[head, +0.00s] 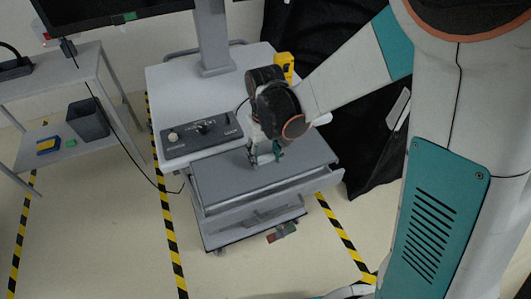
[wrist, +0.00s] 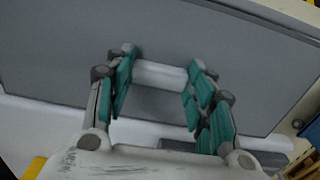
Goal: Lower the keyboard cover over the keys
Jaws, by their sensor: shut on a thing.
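The grey keyboard cover (head: 222,179) is a flat panel over the pulled-out tray at the front of the cart. It looks nearly flat, and I cannot tell whether its edge touches the tray. No keys show; they are hidden. In the wrist view the cover (wrist: 225,65) fills most of the picture, with a pale bar-shaped handle (wrist: 160,75) on it. My gripper (head: 266,159) is over the middle of the cover. In the wrist view its teal fingers (wrist: 160,80) are on both ends of the handle, shut on it.
A dark control panel (head: 202,133) with a knob lies on the cart top (head: 165,90), behind the cover. A grey post holds a monitor (head: 110,10) above. A side table (head: 75,150) with a dark bin (head: 88,121) stands left. Black draped cloth (head: 375,150) hangs right.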

